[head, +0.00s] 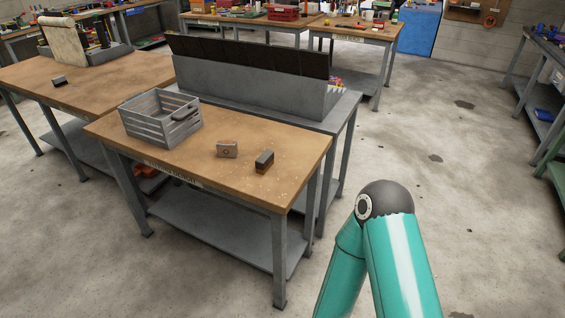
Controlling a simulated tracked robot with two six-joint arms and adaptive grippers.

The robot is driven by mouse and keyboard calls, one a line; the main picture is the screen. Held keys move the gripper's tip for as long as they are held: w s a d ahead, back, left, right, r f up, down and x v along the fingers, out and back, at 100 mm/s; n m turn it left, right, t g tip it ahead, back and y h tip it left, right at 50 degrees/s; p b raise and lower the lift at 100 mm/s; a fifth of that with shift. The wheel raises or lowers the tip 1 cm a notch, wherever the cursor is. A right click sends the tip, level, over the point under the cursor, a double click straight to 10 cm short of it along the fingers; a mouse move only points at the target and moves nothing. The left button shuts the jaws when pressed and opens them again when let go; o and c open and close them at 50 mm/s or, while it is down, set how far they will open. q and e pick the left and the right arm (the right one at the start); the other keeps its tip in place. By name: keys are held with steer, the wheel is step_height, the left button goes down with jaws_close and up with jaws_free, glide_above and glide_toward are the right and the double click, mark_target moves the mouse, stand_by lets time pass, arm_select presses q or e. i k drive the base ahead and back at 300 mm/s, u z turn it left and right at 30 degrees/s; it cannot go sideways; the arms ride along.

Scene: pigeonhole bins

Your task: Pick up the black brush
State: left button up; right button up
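A small dark block (264,161) lies on the near wooden-topped workbench, close to its right end; it may be the black brush, but no bristles can be made out. A grey-brown block (227,149) with a small round mark lies just left of it, apart from it. Another small dark block (59,81) lies on the left workbench. Neither gripper shows. A teal arm of mine with a dark joint stands at the lower right, apart from the bench.
A grey slatted crate (141,126) stands on the near workbench (290,135), left of the blocks. Behind it is a long grey bin unit (235,84) with dark upper panels. More benches stand at left, back and right. Concrete floor (425,130) is clear right of the near bench.

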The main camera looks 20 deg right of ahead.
mark_target(266, 160)
steer(key=z, duration=0.1)
steer(key=i, duration=1)
steer(key=u, duration=0.1)
